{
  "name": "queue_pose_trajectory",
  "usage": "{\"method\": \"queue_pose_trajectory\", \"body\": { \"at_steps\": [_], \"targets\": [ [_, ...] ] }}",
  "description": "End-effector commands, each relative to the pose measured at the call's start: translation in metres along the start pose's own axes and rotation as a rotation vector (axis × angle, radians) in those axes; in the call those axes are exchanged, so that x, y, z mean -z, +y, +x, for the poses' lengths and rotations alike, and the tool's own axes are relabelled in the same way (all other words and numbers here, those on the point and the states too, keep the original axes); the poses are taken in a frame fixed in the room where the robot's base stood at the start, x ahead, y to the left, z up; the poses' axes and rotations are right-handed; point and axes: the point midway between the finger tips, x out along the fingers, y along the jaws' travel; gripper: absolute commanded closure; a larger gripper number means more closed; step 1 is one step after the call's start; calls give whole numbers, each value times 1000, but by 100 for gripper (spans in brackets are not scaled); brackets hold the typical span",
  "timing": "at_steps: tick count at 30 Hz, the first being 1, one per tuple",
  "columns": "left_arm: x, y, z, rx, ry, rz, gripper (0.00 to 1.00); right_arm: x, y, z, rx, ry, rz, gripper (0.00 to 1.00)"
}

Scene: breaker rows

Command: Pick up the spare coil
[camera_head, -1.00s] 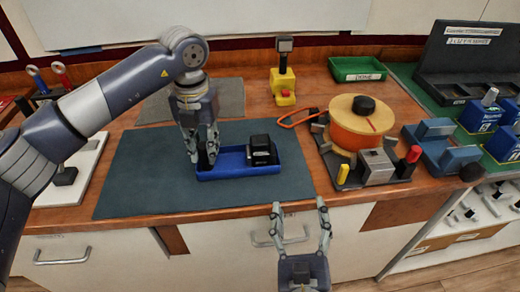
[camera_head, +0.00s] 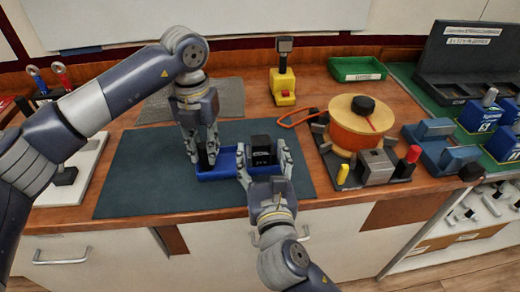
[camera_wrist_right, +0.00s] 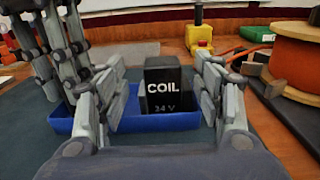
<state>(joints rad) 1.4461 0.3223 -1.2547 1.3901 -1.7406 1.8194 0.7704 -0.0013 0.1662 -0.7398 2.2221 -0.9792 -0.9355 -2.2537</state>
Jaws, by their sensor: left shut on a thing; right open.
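The spare coil (camera_head: 261,146) is a black block standing at the right end of a blue tray (camera_head: 216,175). In the right wrist view the coil (camera_wrist_right: 164,93) shows white "COIL" lettering and sits upright, centred between the fingers. My right gripper (camera_head: 261,156) is open, with one finger on each side of the coil; contact is not clear. My left gripper (camera_head: 204,160) is shut on a dark piece at the tray's left end, largely hidden by the fingers.
The tray lies on a dark mat (camera_head: 140,185). To the right stand an orange spool (camera_head: 355,135) and a grey block fixture (camera_head: 377,166). A yellow stand (camera_head: 283,85) and a green bin (camera_head: 357,69) are behind. The mat's left part is clear.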

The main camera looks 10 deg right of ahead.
Motion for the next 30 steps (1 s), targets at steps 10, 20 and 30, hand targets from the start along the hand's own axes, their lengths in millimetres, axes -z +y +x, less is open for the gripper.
{"method": "queue_pose_trajectory", "body": {
  "at_steps": [10,20,30],
  "targets": [
    [0,0,1,0,-1,-1,100,-2,-2,46,1,-1,-1,38],
    [-1,0,1,0,-2,-2,100,-1,-2,52,1,0,-1,43],
    [-1,0,0,0,-3,-2,100,-2,-2,51,1,-2,-1,100]
  ]
}}
